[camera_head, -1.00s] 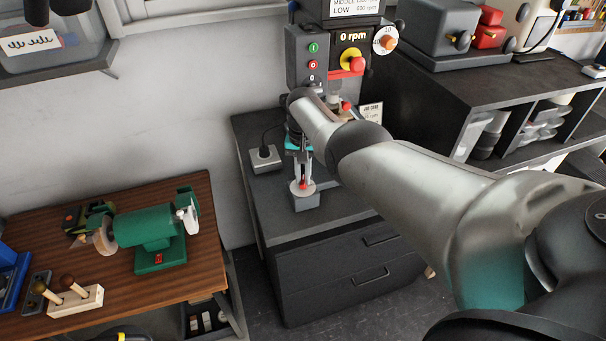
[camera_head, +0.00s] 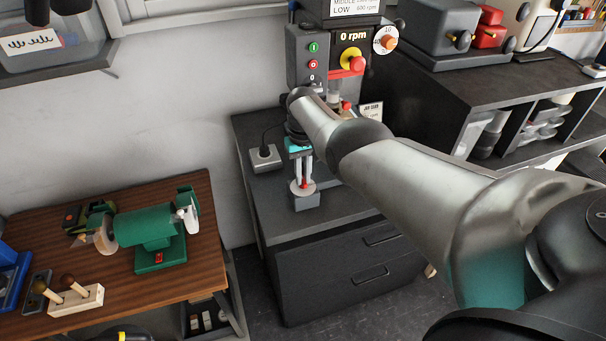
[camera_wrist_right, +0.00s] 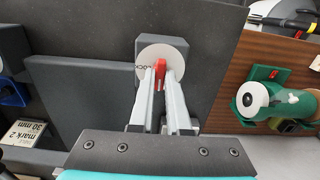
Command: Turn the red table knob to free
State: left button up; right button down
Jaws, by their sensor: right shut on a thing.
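The red table knob (camera_wrist_right: 160,69) stands on a round white dial (camera_wrist_right: 148,52) on a small grey block, in the right wrist view. My right gripper (camera_wrist_right: 161,78) is shut on the knob, one finger on each side. Part of a word shows on the dial left of the knob; the rest is hidden by the fingers. In the head view the knob (camera_head: 304,183) is a small red spot between the fingertips of my right gripper (camera_head: 302,180), which points down at the dial. My left gripper is out of view.
The drill press head (camera_head: 335,65) rises behind my right arm. A small grey box (camera_head: 265,158) with a cable stands left of the knob. A wooden bench with a green grinder (camera_head: 148,230) is further left. A dark cabinet (camera_head: 480,80) stands on the right.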

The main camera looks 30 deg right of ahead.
aim_at(303, 179)
jog(key=c, duration=0.9)
grip_release()
jog(key=shift+r, duration=0.1)
notch_tip(303, 179, up, 6)
jog(key=p, duration=0.4)
notch_tip(303, 179, up, 9)
jog(key=shift+p, duration=0.3)
